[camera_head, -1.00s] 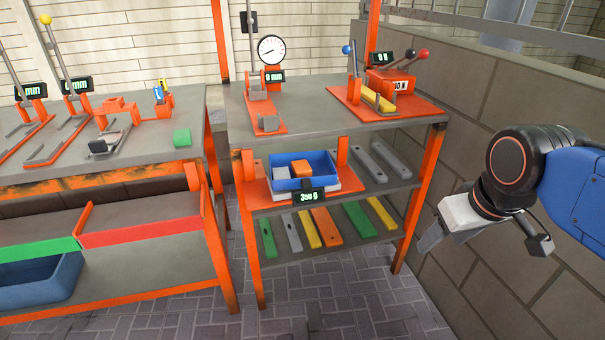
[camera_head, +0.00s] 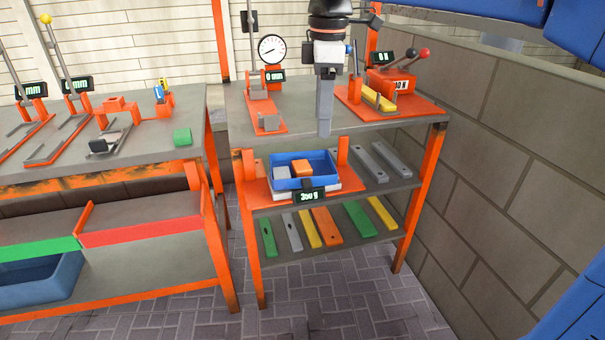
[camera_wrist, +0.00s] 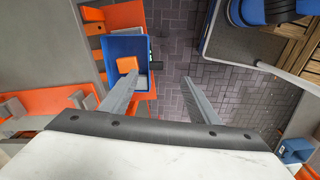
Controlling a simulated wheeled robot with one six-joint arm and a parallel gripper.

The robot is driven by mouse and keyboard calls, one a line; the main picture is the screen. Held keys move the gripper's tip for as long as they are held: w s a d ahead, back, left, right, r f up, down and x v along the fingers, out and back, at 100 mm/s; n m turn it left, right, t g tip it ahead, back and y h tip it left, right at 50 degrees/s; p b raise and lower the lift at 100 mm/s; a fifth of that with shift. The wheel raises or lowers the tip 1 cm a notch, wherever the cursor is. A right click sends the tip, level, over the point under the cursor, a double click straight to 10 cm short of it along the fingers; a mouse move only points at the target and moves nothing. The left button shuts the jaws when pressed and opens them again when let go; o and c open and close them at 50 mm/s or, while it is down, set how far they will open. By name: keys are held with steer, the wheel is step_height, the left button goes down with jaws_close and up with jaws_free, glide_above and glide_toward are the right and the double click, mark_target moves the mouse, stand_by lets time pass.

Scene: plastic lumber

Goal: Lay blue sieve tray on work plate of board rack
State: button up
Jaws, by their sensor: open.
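The blue tray (camera_head: 327,161) sits on the scale with the dark readout on the rack's middle shelf. It holds an orange block (camera_head: 301,168) and a grey block; whether its floor is a sieve I cannot tell. It also shows in the wrist view (camera_wrist: 117,46), left of centre, below the gripper. My gripper (camera_head: 324,130) hangs pointing down in front of the rack's top shelf, above the tray and apart from it. In the wrist view its two fingers (camera_wrist: 158,86) are spread wide with nothing between them. The board rack (camera_head: 432,165) has orange posts and grey shelves.
The top shelf (camera_head: 300,107) carries a dial gauge stand (camera_head: 271,50) and an orange press (camera_head: 391,82) with a yellow board. Several boards (camera_head: 325,226) lie on the lower shelf. Orange uprights (camera_head: 343,150) flank the tray. A block wall (camera_head: 500,150) stands at the right.

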steer(key=a+n, duration=0.2)
steer(key=a, duration=0.2)
glide_above(307, 182)
steer(key=f, duration=1.1)
steer(key=shift+s+a, duration=0.2)
steer(key=shift+w+d+f, duration=0.1)
steer(key=shift+f, duration=1.3)
steer(key=shift+w+d+f, duration=0.1)
steer(key=shift+f, duration=1.3)
steer(key=shift+c, duration=0.2)
